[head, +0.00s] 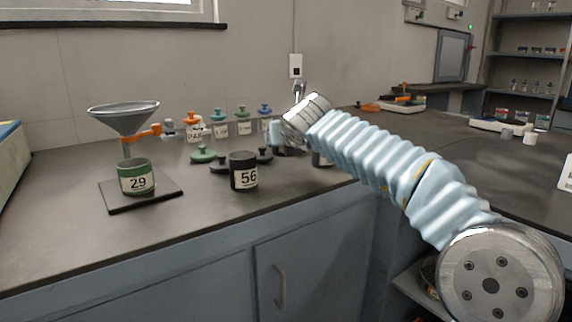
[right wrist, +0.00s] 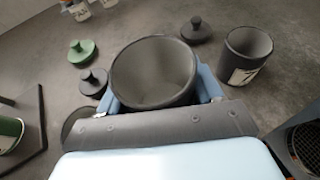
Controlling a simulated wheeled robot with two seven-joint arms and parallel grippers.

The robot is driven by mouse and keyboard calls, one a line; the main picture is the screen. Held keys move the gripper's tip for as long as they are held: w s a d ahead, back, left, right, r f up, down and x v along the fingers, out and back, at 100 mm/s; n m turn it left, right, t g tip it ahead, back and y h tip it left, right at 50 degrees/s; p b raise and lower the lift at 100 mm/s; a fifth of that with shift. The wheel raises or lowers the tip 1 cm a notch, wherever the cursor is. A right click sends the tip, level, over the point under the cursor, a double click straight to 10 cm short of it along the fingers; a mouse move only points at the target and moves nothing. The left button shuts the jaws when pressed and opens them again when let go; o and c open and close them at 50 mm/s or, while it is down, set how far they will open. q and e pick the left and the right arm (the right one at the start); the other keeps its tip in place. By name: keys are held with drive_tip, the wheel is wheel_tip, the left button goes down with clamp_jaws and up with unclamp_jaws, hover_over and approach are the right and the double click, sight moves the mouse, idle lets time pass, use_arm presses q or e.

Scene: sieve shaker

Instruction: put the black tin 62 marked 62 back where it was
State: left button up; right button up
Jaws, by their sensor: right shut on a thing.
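My right gripper (head: 277,135) is shut on a dark open tin (right wrist: 155,72), with one pale blue finger on each side of it in the right wrist view. The tin looks empty and upright. Its label is not visible, so I cannot read a 62. In the head view only a dark part of it (head: 288,151) shows below the gripper. Whether it touches the counter, I cannot tell. A black tin marked 56 (head: 243,171) stands left of it. Another dark tin (right wrist: 246,55) stands to the right, mostly behind my arm in the head view. My left gripper is not in view.
A green tin marked 29 (head: 136,179) stands on a dark plate (head: 165,195) below a metal funnel (head: 123,117). Green (right wrist: 83,52) and dark lids (right wrist: 196,30) lie around the held tin. Several bottles with coloured tops (head: 219,124) stand behind. The front counter (head: 80,245) is clear.

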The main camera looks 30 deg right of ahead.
sight(286, 173)
drive_tip(key=shift+w+d+f, duration=0.25)
drive_tip(key=shift+w+f, duration=0.05)
drive_tip(key=shift+f, duration=0.2)
drive_tip(key=shift+w+d+f, duration=0.25)
drive_tip(key=shift+f, duration=0.2)
drive_tip(key=f+b, duration=0.1)
drive_tip(key=f, duration=0.2)
drive_tip(key=w+f+b, duration=0.1)
drive_tip(key=shift+d+f+b, duration=0.15)
drive_tip(key=shift+d+b, duration=0.15)
drive_tip(key=shift+d, duration=0.1)
drive_tip(key=shift+f, duration=0.15)
drive_tip(key=o, duration=1.1)
